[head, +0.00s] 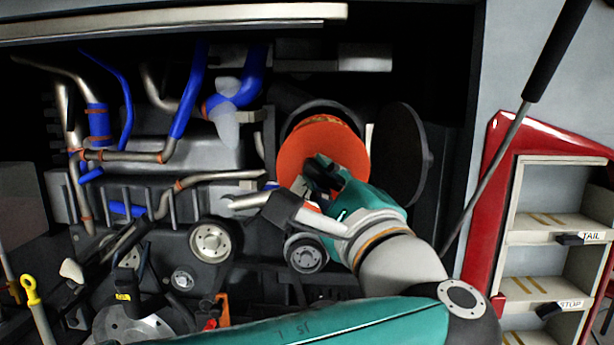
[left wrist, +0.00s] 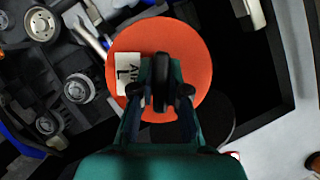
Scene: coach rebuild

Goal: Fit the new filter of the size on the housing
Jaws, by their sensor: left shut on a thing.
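The orange round filter (head: 310,140) is in my left gripper (head: 318,180), which is shut on it, seemingly by a dark grip at the middle of its face. In the left wrist view the filter (left wrist: 190,50) faces the camera, with a pale label reading "AIR" and "L", and the gripper (left wrist: 162,80) lies over its middle. The dark round housing (head: 318,106) shows as a rim behind and above the filter. Whether the filter is inside it or in front of it I cannot tell. A dark round lid (head: 405,155) stands open to the right. My right gripper is not in view.
Engine pipes with blue hoses (head: 187,95) fill the left, and a metal pulley (head: 212,241) sits below. A red-framed shelf (head: 555,225) labelled "TAIL" and "STOP" stands at the right. A dark strut (head: 555,50) slants down beside it. A yellow-handled dipstick (head: 31,288) is at lower left.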

